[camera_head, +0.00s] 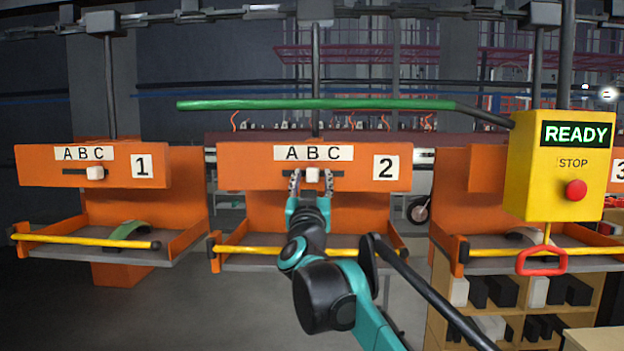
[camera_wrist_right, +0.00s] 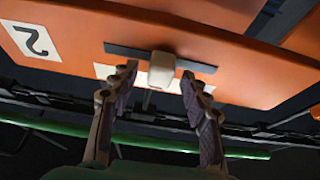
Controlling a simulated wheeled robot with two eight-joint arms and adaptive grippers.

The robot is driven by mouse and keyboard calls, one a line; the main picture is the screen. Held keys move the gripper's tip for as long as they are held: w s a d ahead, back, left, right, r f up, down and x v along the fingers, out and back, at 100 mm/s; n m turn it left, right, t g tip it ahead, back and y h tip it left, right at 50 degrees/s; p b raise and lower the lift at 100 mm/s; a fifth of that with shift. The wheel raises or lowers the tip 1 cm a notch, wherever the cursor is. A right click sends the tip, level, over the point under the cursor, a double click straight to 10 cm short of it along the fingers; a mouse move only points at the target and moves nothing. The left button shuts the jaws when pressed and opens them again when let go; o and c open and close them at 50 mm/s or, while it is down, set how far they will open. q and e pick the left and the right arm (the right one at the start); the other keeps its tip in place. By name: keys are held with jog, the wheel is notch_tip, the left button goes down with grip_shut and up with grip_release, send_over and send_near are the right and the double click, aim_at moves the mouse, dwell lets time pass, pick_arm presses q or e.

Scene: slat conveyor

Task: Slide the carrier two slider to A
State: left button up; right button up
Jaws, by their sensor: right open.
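Carrier two (camera_head: 240,165) is an orange hanging carrier marked 2, in the middle of the head view. Its white slider knob (camera_head: 312,174) sits in a dark slot under the label "A B C" (camera_head: 290,153), below about the B. My right gripper (camera_head: 311,180) is open, with one finger on each side of the knob. In the right wrist view the knob (camera_wrist_right: 161,69) shows between and beyond the open fingertips (camera_wrist_right: 160,85), with gaps at both sides. My left gripper is not in view.
Carrier one (camera_head: 40,165) hangs at left with its own slider (camera_head: 95,173). A yellow control box (camera_head: 530,165) reading READY, with a red stop button (camera_head: 576,190), hangs at right. A green bar (camera_head: 310,104) runs above carrier two. A yellow rail (camera_head: 250,250) crosses its tray.

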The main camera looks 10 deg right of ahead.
aim_at(290, 168)
grip_shut()
jog(key=a, duration=0.2)
jog(key=w+a+p, duration=0.1)
jog(key=a, duration=0.2)
jog(key=shift+a, duration=0.15)
jog(key=shift+c, duration=1.1)
grip_release()
jog(key=shift+o, duration=1.1)
jog(key=shift+w+a, duration=0.1)
jog(key=shift+a, duration=0.1)
jog(key=shift+d, duration=0.1)
jog(key=shift+s+f, duration=0.1)
jog(key=shift+s, duration=0.15)
jog(key=v, duration=1.1)
jog(key=shift+s+a, duration=0.15)
jog(key=shift+a, duration=0.05)
